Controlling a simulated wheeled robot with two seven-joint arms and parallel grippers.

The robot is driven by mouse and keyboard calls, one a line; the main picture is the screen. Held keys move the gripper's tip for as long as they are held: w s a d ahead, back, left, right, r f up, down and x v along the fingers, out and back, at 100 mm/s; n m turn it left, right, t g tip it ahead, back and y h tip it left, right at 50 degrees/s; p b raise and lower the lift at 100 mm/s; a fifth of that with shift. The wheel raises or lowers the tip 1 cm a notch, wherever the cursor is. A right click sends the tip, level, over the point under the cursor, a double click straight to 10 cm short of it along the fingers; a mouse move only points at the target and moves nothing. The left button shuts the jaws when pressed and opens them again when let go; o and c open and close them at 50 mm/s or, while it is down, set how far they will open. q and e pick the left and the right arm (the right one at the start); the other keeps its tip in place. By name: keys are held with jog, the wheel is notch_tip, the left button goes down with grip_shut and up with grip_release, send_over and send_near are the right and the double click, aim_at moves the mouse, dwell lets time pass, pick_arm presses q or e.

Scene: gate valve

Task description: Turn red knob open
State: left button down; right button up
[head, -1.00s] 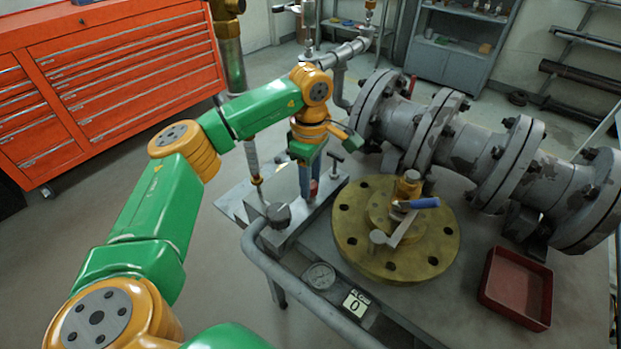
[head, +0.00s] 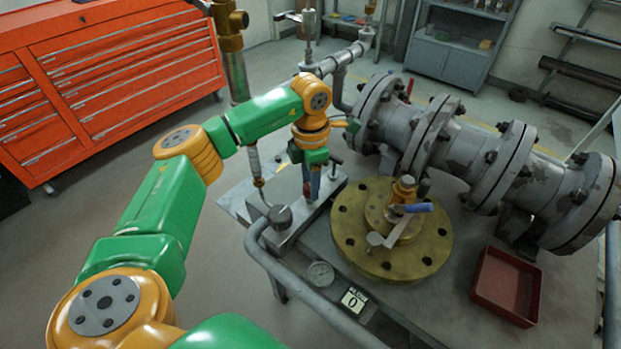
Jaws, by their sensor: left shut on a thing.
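My left gripper (head: 312,180) points down at the grey metal block (head: 290,228) on the near left part of the bench. It is shut on the red knob (head: 306,189). Only a small patch of red shows at the fingertips. The fingers and wrist hide most of the knob, so I cannot tell how far it is turned. My right gripper is not in view.
A round brass flange (head: 350,235) with a blue-handled valve (head: 412,208) stands right of the gripper. Large grey flanged pipework (head: 470,150) lies behind it. A red tray (head: 505,288) sits at right. A rail (head: 262,255) edges the bench.

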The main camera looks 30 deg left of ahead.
pick_arm(q)
jog(key=n+p, duration=0.1)
jog(key=n, duration=0.3)
jog(key=shift+n+p, duration=0.35)
jog(key=shift+n, duration=1.65)
jog(key=shift+c, duration=2.2)
grip_release()
